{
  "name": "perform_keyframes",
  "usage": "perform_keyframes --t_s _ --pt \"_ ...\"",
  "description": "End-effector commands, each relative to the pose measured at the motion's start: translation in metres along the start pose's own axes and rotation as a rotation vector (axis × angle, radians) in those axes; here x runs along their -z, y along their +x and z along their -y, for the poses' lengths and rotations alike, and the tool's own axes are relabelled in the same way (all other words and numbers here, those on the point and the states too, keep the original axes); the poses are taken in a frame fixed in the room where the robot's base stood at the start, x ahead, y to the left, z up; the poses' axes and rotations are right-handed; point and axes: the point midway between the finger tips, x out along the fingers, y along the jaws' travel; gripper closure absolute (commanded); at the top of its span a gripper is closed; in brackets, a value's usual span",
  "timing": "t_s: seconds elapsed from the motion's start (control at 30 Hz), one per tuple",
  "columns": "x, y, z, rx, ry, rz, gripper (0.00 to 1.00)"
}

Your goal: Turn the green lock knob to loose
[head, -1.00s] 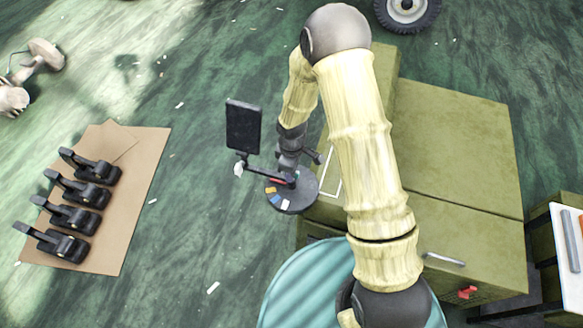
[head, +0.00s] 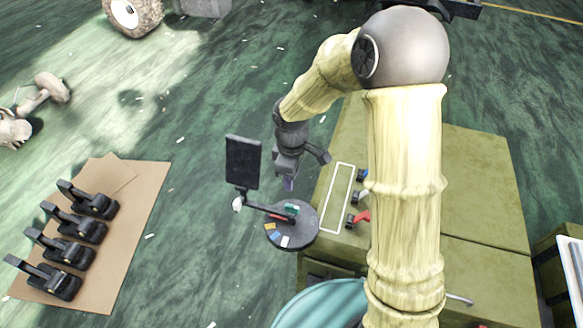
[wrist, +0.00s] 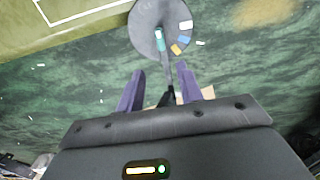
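A grey round disc (head: 305,232) stands beside the green cabinet, with coloured patches (yellow, blue, white, red) on top. A small teal-green knob (head: 291,209) sits on the disc near the root of a dark bar; it also shows in the wrist view (wrist: 160,40). The bar leads to a black upright panel (head: 243,162). My gripper (head: 289,184) hangs above and behind the disc, apart from the knob. In the wrist view its two purple fingers (wrist: 159,84) are spread with nothing gripped between them. Which patch the knob points to is too small to tell.
The green cabinet (head: 480,180) is to the right, with a white outlined rectangle and small red and blue levers (head: 360,217) on top. A brown mat (head: 110,260) with several black clamps lies on the floor at left. Open floor lies between mat and disc.

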Motion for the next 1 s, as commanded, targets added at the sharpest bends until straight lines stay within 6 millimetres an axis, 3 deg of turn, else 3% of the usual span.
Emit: perform_keyframes --t_s 0.1,0.23,0.8,0.9,1.0 --pt "0.000 -0.019 -0.001 -0.002 0.001 -0.002 0.64" --pt "0.000 -0.030 0.000 -0.001 0.001 -0.001 0.64" --pt "-0.001 -0.033 0.000 0.000 0.004 0.000 0.64" --pt "-0.009 -0.035 0.002 -0.008 0.050 -0.001 0.64" --pt "-0.029 -0.041 0.007 -0.029 0.175 -0.009 0.64"
